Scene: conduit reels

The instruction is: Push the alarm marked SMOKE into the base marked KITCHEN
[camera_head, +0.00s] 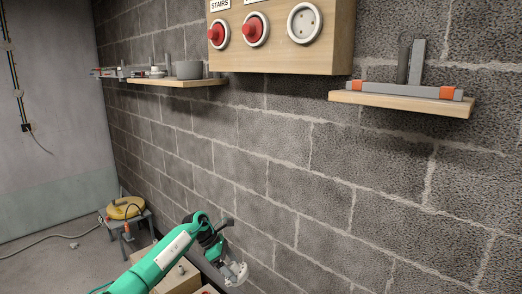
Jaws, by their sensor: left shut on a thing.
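A wooden board (280,58) on the block wall shows at the top. It carries two white-rimmed round bases with red units in them, one under the label STAIRS (220,5) and one beside it (256,30). A third round white base (305,23) to their right has no red unit in it. The labels above these last two are cut off or unreadable, so I cannot tell which is KITCHEN. My left gripper (235,273) is low by the wall, well below the board, shut on a small whitish thing. I cannot read any SMOKE marking on it. My right gripper is out of view.
A wooden shelf (190,83) at the left holds grey parts. Another shelf (400,102) at the right holds a grey bar with orange ends. A yellow reel (125,208) sits on a stand at the far left. The wall between gripper and board is bare.

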